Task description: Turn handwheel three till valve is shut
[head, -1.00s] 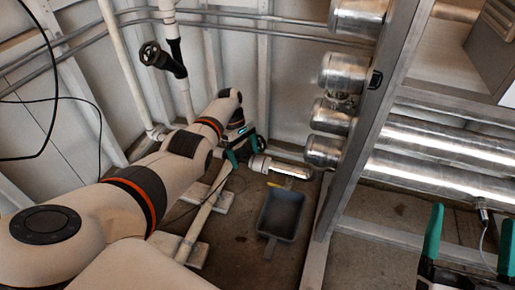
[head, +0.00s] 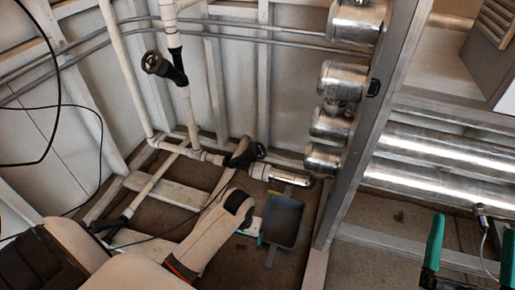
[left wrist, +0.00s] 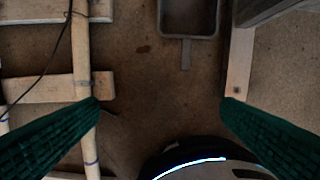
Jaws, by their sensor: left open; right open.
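Several black handwheels sit on white pipes in the head view, and I cannot tell by number which is three. One handwheel (head: 155,63) is high on the upright pipe. Another handwheel (head: 247,154) is low, beside a silver cylinder (head: 287,177). A third dark valve handle (head: 106,225) is at the lower left. My left gripper (left wrist: 163,100) is open and empty above the floor in the left wrist view, with no handwheel between its green fingers. In the head view it is mostly hidden behind its arm, below the low handwheel. My right gripper (head: 474,219) is open at the lower right.
A grey dustpan (head: 285,221) lies on the floor right of my left arm; it also shows in the left wrist view (left wrist: 189,33). A metal frame post (head: 368,125) and large silver pipes (head: 430,160) stand to the right. Wooden boards (head: 165,192) support the floor pipes.

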